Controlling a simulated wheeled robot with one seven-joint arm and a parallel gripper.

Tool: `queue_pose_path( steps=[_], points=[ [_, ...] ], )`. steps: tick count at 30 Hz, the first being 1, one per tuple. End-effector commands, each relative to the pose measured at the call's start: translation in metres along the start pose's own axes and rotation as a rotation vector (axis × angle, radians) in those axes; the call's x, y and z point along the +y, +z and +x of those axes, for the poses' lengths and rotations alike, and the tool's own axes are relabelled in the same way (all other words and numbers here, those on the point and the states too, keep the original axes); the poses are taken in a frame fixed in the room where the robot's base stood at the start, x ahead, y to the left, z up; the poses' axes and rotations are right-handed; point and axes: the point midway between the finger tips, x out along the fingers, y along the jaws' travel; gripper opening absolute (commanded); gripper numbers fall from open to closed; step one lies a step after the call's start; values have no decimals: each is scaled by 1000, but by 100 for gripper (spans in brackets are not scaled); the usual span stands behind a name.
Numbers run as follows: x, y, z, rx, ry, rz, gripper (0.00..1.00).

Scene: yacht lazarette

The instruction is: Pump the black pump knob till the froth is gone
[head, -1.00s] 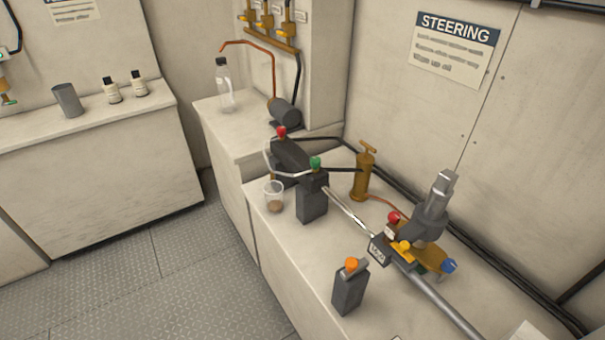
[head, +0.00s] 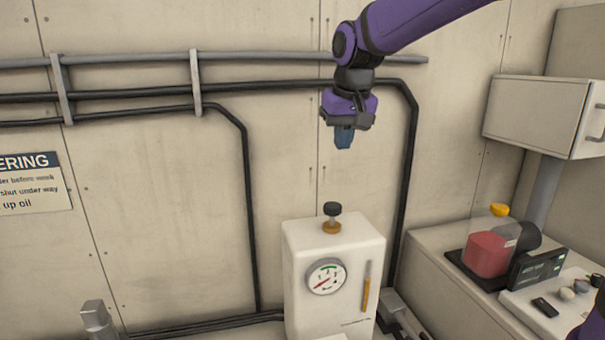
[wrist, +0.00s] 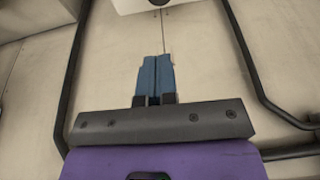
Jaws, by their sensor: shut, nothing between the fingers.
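The black pump knob (head: 332,209) stands on a brass collar (head: 332,227) on top of a white box-shaped unit (head: 300,262) in the head view. The unit has a round gauge on its front. My gripper (head: 344,142) hangs above the knob, slightly to its right in the picture, pointing down and apart from it. Its blue fingers (wrist: 155,78) are together with nothing between them. I cannot make out any froth.
Pipes (head: 240,92) run along the wall behind my gripper. At right, a container of red liquid (head: 490,254) and a dark display (head: 538,268) stand on a counter, below a wall cabinet (head: 540,115). Open air lies between my gripper and the knob.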

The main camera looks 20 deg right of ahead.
Motion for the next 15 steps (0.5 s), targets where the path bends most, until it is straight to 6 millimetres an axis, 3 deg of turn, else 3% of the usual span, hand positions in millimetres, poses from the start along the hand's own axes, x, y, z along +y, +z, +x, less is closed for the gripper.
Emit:
queue_pose_path(
  steps=[15],
  points=[
    [0,1,89,-5,0,0,0]
  ],
)
